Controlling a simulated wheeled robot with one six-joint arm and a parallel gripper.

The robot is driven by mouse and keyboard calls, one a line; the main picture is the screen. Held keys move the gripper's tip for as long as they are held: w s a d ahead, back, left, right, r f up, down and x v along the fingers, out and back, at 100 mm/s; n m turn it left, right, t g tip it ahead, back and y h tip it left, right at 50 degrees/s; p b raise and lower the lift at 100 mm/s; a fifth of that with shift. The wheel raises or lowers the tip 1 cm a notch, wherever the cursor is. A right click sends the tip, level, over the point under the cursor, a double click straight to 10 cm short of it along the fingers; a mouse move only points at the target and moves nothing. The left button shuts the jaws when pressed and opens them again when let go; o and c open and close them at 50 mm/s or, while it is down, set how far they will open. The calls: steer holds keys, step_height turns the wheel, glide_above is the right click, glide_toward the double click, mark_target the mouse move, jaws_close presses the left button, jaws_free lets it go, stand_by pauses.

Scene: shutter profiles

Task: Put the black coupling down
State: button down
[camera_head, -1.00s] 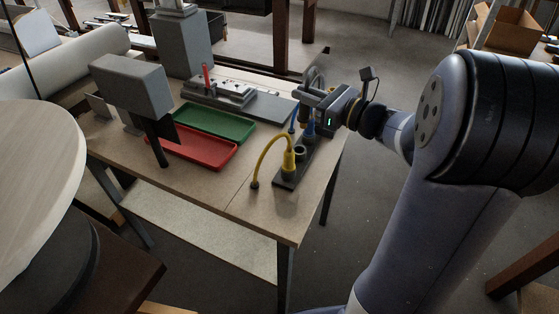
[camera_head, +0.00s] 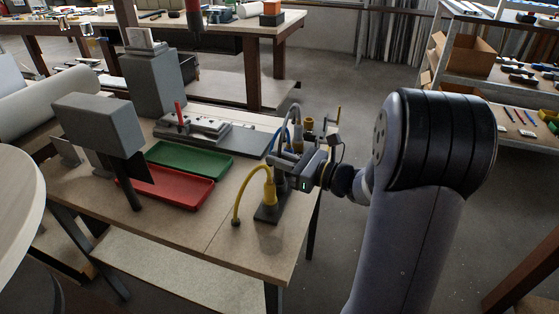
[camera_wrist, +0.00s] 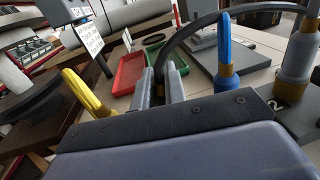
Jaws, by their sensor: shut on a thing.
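My gripper (camera_head: 278,163) is over the black rack (camera_head: 267,214) at the right end of the bench. In the wrist view its two fingers (camera_wrist: 160,88) are shut on a dark piece between them, taken as the black coupling (camera_wrist: 157,92). Little of it shows, and I cannot tell whether it touches the rack. A yellow coupling with a bent hose (camera_head: 269,190) stands on the rack in front of my gripper; it is left of the fingers in the wrist view (camera_wrist: 82,92). A blue coupling (camera_wrist: 225,58) stands upright to their right.
A grey coupling (camera_wrist: 298,55) stands farther right, near a "2" mark; a dark hose (camera_wrist: 205,25) arches across the wrist view. A red tray (camera_head: 172,190) and a green tray (camera_head: 190,158) lie left of the rack. Bare bench top (camera_head: 225,230) lies in front.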

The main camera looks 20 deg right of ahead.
steer(key=shift+f, duration=0.1)
steer(key=c, duration=1.5)
jaws_free()
steer(key=shift+o, duration=0.2)
steer(key=shift+r, duration=0.25)
steer(key=v, duration=1.2)
